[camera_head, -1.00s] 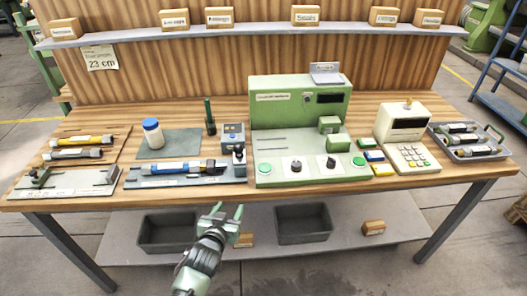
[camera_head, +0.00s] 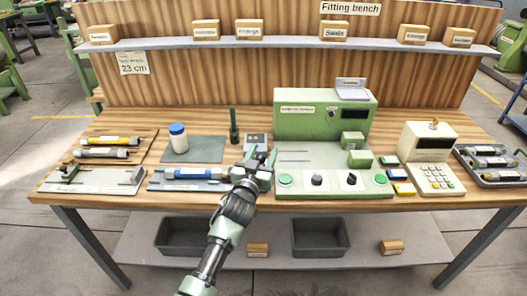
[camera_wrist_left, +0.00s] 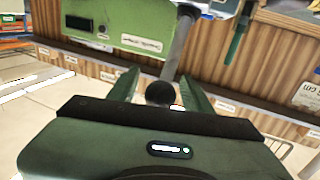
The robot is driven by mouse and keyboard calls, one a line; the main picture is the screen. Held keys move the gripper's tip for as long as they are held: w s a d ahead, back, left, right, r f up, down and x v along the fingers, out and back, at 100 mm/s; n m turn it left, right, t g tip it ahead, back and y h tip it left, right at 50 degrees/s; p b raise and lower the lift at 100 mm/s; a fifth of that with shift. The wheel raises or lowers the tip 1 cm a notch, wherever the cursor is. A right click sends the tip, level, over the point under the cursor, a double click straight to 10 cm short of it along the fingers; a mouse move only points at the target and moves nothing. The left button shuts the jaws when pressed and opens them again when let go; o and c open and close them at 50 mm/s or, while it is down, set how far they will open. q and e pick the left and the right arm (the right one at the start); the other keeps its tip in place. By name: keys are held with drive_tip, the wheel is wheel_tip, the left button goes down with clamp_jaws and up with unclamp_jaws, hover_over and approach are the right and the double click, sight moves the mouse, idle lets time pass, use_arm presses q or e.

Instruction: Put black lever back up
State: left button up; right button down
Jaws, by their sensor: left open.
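The black lever's round knob (camera_wrist_left: 160,94) shows in the left wrist view, between the two green fingers of my left gripper (camera_wrist_left: 156,80). The fingers are apart, one on each side of the knob; I cannot tell if either touches it. In the head view my left gripper (camera_head: 262,156) is over the right end of the grey fixture (camera_head: 160,186) that holds a blue tube (camera_head: 195,173). My right gripper is not in view.
A green machine (camera_head: 322,118) with knobs and buttons stands just right of the gripper. A white bottle with a blue cap (camera_head: 178,140) stands on a grey-green mat (camera_head: 207,150).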

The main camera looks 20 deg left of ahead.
use_arm(q)
drive_tip(key=shift+w, duration=0.25)
clamp_jaws()
idle(1.4)
